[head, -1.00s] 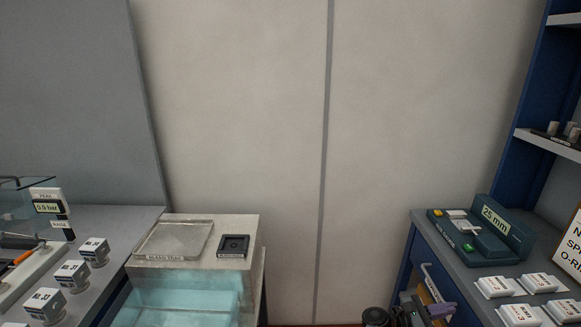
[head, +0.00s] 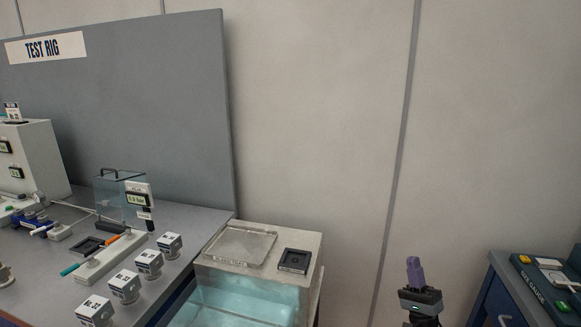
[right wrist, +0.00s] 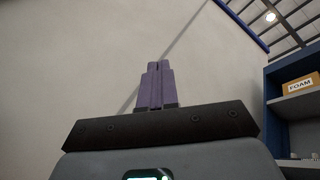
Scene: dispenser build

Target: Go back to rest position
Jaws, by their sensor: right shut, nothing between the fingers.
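My right gripper (head: 414,268) stands upright at the lower right of the head view, in front of the bare wall. Its purple fingers are closed together with nothing between them. The right wrist view shows the same shut fingers (right wrist: 153,84) pointing up against the wall. No object touches it. My left gripper does not show in either view.
A pedestal with a clear tray (head: 240,246) and a small black fixture (head: 294,261) stands at centre, a water tank (head: 235,305) below it. The test rig bench (head: 195,222) is at left, a blue cabinet (head: 497,300) at right. Shelves (right wrist: 292,105) show in the wrist view.

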